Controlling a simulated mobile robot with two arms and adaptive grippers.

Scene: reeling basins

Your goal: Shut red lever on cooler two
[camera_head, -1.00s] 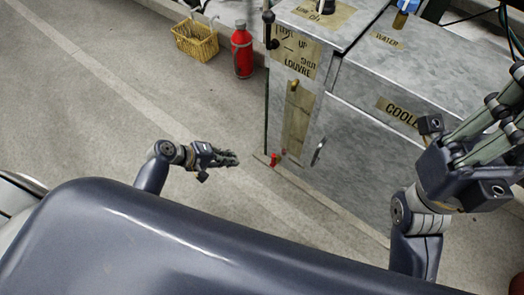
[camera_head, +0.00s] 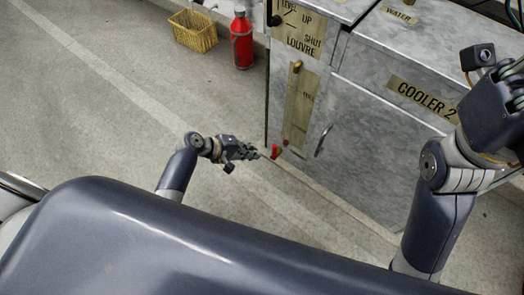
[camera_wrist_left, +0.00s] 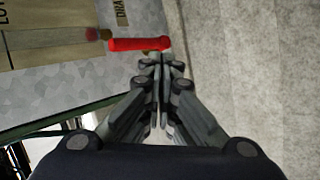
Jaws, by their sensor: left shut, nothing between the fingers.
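The red lever (camera_head: 274,151) sticks out low on the front of the grey metal cabinet labelled COOLER 2 (camera_head: 350,130). In the left wrist view the lever (camera_wrist_left: 138,44) is a red bar lying across the picture, its free end just beyond my fingertips. My left gripper (camera_head: 256,153) is shut and empty beside the lever's free end; it also shows in the left wrist view (camera_wrist_left: 163,62). I cannot tell whether it touches the lever. My right gripper is at the right edge of the head view, largely cut off, and its fingertips are out of the picture.
A louvre knob (camera_head: 276,20) and a brass fitting (camera_head: 297,66) are higher on the cabinet. A handle (camera_head: 324,139) sticks out right of the lever.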

